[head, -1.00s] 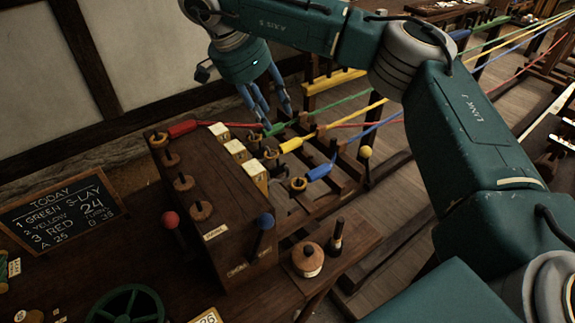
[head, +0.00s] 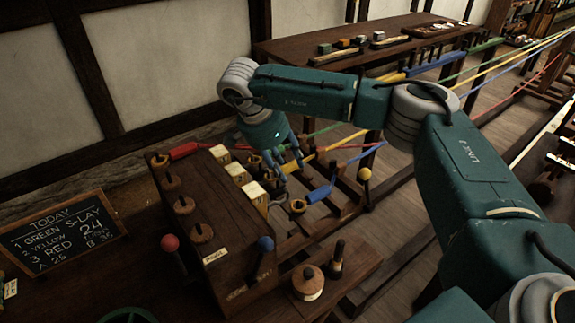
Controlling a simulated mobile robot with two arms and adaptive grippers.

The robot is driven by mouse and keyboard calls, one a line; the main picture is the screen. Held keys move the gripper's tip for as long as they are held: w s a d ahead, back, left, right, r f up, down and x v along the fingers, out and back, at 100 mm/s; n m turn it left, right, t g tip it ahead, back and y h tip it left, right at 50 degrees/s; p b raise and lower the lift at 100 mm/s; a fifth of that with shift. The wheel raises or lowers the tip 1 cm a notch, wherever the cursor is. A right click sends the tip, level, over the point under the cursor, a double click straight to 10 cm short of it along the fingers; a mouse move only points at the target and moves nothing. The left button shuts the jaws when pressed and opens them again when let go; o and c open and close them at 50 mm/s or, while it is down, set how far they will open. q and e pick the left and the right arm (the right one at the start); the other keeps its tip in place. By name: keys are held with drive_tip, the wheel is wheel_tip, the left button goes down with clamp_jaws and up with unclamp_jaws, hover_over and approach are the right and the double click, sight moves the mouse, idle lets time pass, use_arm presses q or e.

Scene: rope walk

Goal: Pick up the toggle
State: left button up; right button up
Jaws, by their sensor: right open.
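My right gripper (head: 288,170) is open and points down over the rope hooks beside the dark wooden block (head: 205,205). Its blue-grey fingers are near the ends of the green rope (head: 326,128) and the yellow rope (head: 342,142). My left gripper is not in view.
The block carries wooden knobs, a red-topped lever (head: 170,243) and a blue-topped lever (head: 265,245). A wooden top (head: 307,282) and a dark peg (head: 336,260) stand on the front shelf. A far table (head: 290,50) holds small items. A chalkboard (head: 62,232) stands left.

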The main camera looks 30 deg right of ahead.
drive_tip(key=shift+w+d+f, duration=0.1)
drive_tip(key=shift+d+f, duration=0.1)
drive_tip(key=shift+f, duration=0.2)
drive_tip(key=shift+c, duration=0.5)
drive_tip(key=c, duration=0.6)
drive_tip(key=shift+c, duration=0.2)
drive_tip(key=shift+r, duration=0.1)
wheel_tip(320, 180, up, 12)
drive_tip(key=b, duration=0.2)
wheel_tip(320, 180, up, 6)
drive_tip(key=r+p, duration=0.1)
hover_over(287, 168)
drive_tip(key=shift+w+r, duration=0.15)
drive_tip(key=shift+r, duration=0.3)
